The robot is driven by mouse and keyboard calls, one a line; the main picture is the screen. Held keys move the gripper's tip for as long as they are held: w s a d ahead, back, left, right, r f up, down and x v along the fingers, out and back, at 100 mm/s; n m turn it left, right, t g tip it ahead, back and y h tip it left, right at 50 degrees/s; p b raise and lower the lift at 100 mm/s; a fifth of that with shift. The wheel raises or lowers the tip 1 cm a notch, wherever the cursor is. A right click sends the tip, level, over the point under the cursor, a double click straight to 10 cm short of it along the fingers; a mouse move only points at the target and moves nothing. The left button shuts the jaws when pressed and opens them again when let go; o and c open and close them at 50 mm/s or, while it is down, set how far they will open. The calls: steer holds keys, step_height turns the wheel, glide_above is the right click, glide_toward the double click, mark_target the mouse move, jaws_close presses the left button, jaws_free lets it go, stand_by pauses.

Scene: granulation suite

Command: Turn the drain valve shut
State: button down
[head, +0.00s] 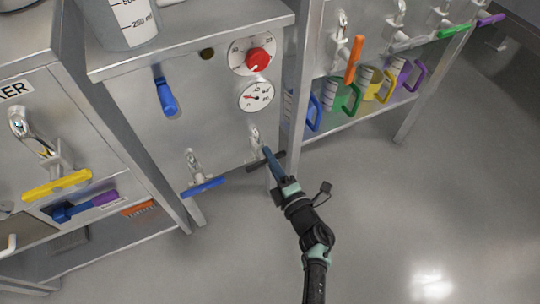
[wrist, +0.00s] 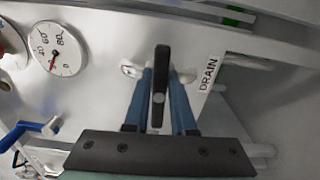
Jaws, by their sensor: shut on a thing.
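The drain valve (head: 255,137) is a metal tap low on the front of the steel cabinet, with a dark lever handle (head: 252,164). In the wrist view the black handle (wrist: 161,60) stands upright in the picture, beside a label (wrist: 208,74) reading DRAIN. In the head view it lies crosswise below the tap body. My gripper (head: 267,153) has its blue fingers, also seen in the wrist view (wrist: 160,100), on either side of the handle and is shut on it. The fingers hide part of the handle in the head view.
A similar tap with a blue handle (head: 203,187) is to the left. Above are a gauge (head: 256,96), a red knob (head: 258,61) and a blue lever (head: 166,96). Coloured jugs (head: 343,98) stand on the right shelf. The floor (head: 380,220) around my arm is clear.

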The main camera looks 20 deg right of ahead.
steer(key=shift+a+f+m, duration=0.1)
steer(key=shift+f+m, duration=0.05)
steer(key=shift+m, duration=0.25)
steer(key=c, duration=0.8)
jaws_free()
steer(key=shift+o, duration=0.2)
steer(key=shift+s, duration=0.1)
steer(key=s+p, duration=0.4)
steer(key=s, duration=0.9)
steer(key=shift+d, duration=0.25)
steer(key=shift+w, duration=0.1)
